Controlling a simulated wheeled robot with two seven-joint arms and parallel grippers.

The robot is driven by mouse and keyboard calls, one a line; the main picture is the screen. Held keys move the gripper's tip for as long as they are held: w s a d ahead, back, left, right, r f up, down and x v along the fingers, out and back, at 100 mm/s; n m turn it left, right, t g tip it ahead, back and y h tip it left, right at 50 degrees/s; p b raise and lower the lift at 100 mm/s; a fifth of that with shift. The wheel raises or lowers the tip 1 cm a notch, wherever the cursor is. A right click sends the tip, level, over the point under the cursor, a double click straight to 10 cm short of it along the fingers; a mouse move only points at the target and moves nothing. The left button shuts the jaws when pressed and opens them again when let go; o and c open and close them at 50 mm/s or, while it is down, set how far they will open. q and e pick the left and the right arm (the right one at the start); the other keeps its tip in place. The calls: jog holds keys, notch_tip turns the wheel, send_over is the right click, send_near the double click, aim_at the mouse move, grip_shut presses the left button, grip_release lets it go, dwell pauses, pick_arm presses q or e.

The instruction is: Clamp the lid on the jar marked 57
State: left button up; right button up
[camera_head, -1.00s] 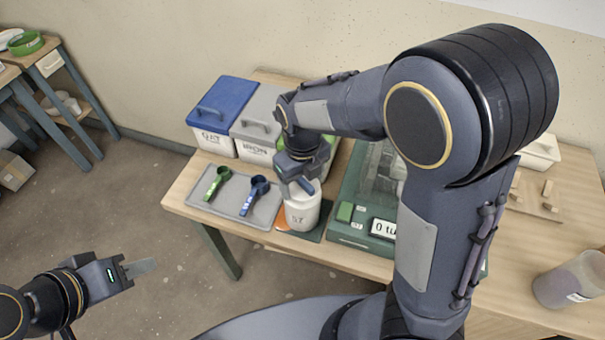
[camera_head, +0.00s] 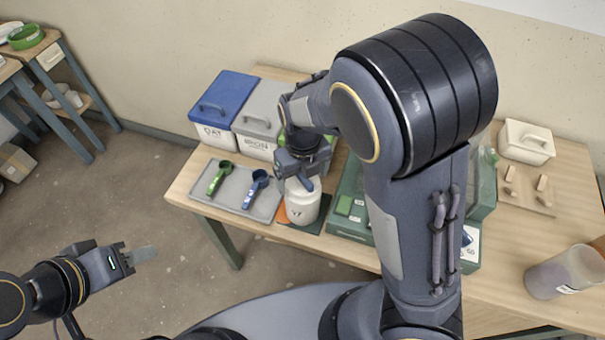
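My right gripper (camera_head: 303,182) is right over the jar's top, pointing down. It hides most of the top, so I cannot tell how the lid and clamp sit, or whether the fingers are closed on anything. My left gripper (camera_head: 142,254) is over the floor at the lower left, away from the table. Its fingers overlap in this view, with nothing seen in them.
A grey tray (camera_head: 234,200) with a green scoop (camera_head: 219,178) and a blue scoop (camera_head: 256,188) lies left of the jar. Blue-lidded (camera_head: 226,98) and grey-lidded (camera_head: 260,112) bins stand behind. A green device (camera_head: 348,208) is close on the right. A tilted container (camera_head: 562,273) is far right.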

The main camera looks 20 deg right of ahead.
jog(key=shift+o, duration=0.5)
jog(key=shift+r, duration=0.2)
jog(key=shift+w+r, duration=0.1)
jog(key=shift+r, duration=0.25)
notch_tip(320, 180, up, 7)
jog(key=shift+f+p, duration=0.1)
jog(key=shift+p, duration=0.6)
jog(key=shift+s+d+n+y, duration=0.3)
jog(key=shift+s+n, duration=0.1)
jog(key=shift+n, duration=0.1)
jog(key=s+d+r+n+t+y, duration=0.1)
jog(key=s+n, duration=0.4)
jog(key=n, duration=0.5)
jog(key=s+d+r+n+t+y, duration=0.1)
jog(key=s+d+r+n+t, duration=0.2)
jog(key=n, duration=0.7)
jog(key=s+d+r+n+t+y, duration=0.1)
jog(key=s+d+n, duration=0.3)
jog(key=s+n, duration=0.3)
jog(key=n, duration=0.3)
jog(key=shift+s+d+r+n+t, duration=0.25)
jog(key=shift+d+r+n+t, duration=0.05)
jog(key=shift+r+n+t, duration=0.1)
